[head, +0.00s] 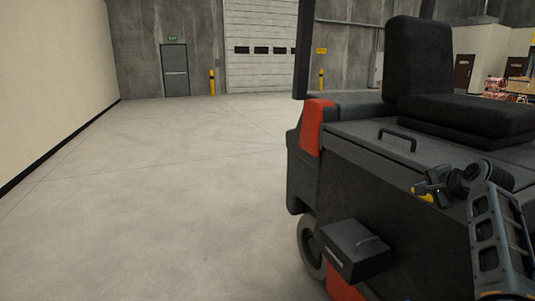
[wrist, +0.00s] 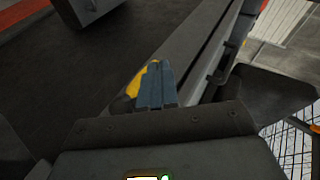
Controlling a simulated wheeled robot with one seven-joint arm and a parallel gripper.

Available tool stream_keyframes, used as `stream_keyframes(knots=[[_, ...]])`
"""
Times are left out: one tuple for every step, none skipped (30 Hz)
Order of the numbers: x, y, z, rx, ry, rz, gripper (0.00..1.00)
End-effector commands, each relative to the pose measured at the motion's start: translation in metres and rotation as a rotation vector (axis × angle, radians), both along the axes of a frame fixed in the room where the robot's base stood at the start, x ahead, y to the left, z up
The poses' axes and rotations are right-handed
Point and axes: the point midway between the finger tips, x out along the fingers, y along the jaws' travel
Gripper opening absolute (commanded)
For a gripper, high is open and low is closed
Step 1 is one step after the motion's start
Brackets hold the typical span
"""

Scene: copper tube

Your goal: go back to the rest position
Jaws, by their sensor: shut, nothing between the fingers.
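My gripper (head: 421,193) is at the right in the head view, with yellow and dark fingers pointing left. It is in front of the dark side of a forklift-like vehicle (head: 375,160). In the wrist view my gripper (wrist: 150,84) shows blue-grey and yellow fingers close together, shut, with nothing seen held. The dark vehicle surface (wrist: 100,60) fills much of the wrist view behind the fingers. I cannot tell how wide the gap between fingers and vehicle is.
A black seat (head: 420,65) tops the vehicle, and a dark box with a handle (head: 355,250) juts from its lower side. Open concrete floor (head: 170,200) lies at the left, beside a pale wall (head: 50,80). Copper-coloured coils (head: 495,88) stand far back right.

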Motion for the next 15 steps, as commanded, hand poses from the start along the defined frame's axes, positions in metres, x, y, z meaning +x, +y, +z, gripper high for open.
stream_keyframes(knots=[[-0.014, 0.005, -0.03, -0.035, 0.009, 0.0, 0.0], [-0.022, 0.007, -0.043, -0.057, 0.008, 0.0, 0.0], [-0.032, 0.011, -0.06, -0.088, 0.008, 0.003, 0.0], [-0.041, 0.014, -0.073, -0.11, 0.009, 0.004, 0.0], [-0.049, 0.016, -0.085, -0.134, 0.008, 0.007, 0.0], [-0.062, 0.02, -0.101, -0.164, 0.009, 0.01, 0.0], [-0.071, 0.023, -0.112, -0.187, 0.01, 0.013, 0.0], [-0.081, 0.026, -0.123, -0.211, 0.01, 0.017, 0.0], [-0.094, 0.031, -0.137, -0.241, 0.009, 0.022, 0.0], [-0.104, 0.035, -0.147, -0.263, 0.009, 0.028, 0.0], [-0.115, 0.039, -0.157, -0.286, 0.009, 0.033, 0.0], [-0.129, 0.044, -0.168, -0.317, 0.008, 0.042, 0.0], [-0.14, 0.047, -0.176, -0.34, 0.008, 0.048, 0.0], [-0.152, 0.051, -0.185, -0.362, 0.007, 0.054, 0.0], [-0.167, 0.056, -0.195, -0.391, 0.006, 0.064, 0.0]])
